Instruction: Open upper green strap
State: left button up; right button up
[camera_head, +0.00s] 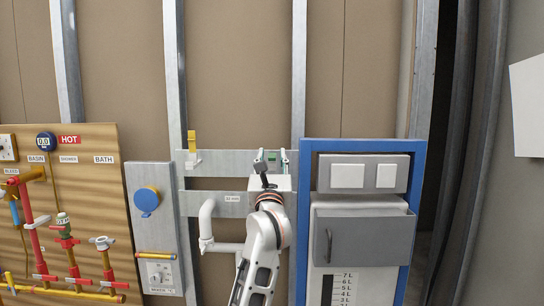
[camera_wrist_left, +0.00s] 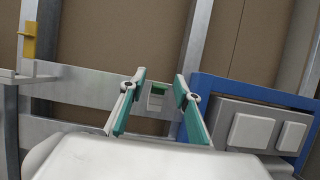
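The upper green strap (camera_head: 271,156) is a small green piece on the upper grey metal rail (camera_head: 226,170). In the left wrist view the strap (camera_wrist_left: 159,88) shows as a green top over a pale grey body. My left gripper (camera_head: 270,156) is open, with its two fingers on either side of the strap. The left wrist view shows the gripper (camera_wrist_left: 158,76) with its teal-padded fingers spread and a gap on both sides of the strap. I cannot tell how far the fingertips are from the rail. My arm hides the part of the rails below. My right gripper is not in view.
A yellow strap (camera_head: 192,141) stands upright on a white clip at the left. A white pipe (camera_head: 206,225) runs below it. A blue-framed cabinet (camera_head: 363,235) with white switches stands close to the right of my arm. A wooden pipe board (camera_head: 75,200) is at the far left.

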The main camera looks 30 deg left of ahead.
pick_arm(q)
grip_shut()
